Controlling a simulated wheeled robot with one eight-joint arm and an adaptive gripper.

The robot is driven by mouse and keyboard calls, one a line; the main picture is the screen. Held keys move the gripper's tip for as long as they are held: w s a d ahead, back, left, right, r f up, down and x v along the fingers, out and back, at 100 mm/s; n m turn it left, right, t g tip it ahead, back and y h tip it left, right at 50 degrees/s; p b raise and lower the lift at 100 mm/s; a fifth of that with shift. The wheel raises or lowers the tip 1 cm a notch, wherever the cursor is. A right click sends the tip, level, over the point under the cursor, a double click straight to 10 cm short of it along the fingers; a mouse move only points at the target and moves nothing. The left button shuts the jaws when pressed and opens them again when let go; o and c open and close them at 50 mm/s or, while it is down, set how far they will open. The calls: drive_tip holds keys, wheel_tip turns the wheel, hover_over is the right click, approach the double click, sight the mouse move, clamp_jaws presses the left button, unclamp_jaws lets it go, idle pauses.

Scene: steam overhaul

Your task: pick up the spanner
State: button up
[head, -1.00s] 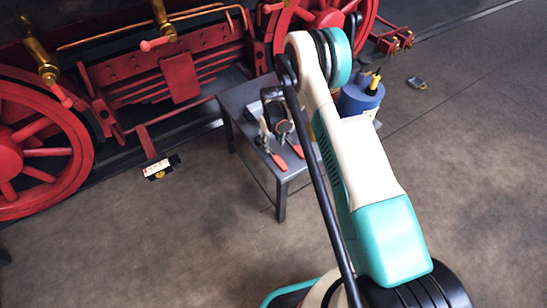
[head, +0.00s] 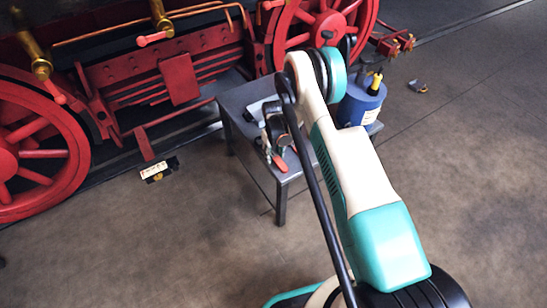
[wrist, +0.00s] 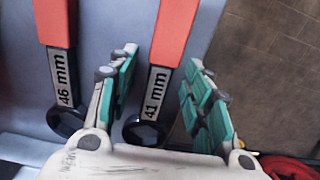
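Two spanners with red handles and dark ring ends lie side by side on the grey table (head: 232,101). In the wrist view one is marked 46 mm (wrist: 62,78), at the left, and the other is marked 41 mm (wrist: 155,90). My gripper (wrist: 162,60) is open and empty, its green-padded fingers on either side of the 41 mm spanner. How high the fingers are above it I cannot tell. In the head view my gripper (head: 275,130) is over the table, and one red handle (head: 280,163) shows below it. The other spanner is hidden there.
A blue container (head: 360,100) stands at the table's right, behind my arm. A red locomotive with wheels (head: 35,150) fills the back left. A small dark block with a white label (head: 158,170) lies left of the table. The floor in front is clear.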

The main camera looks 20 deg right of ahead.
clamp_jaws()
drive_tip(key=shift+r, duration=0.1)
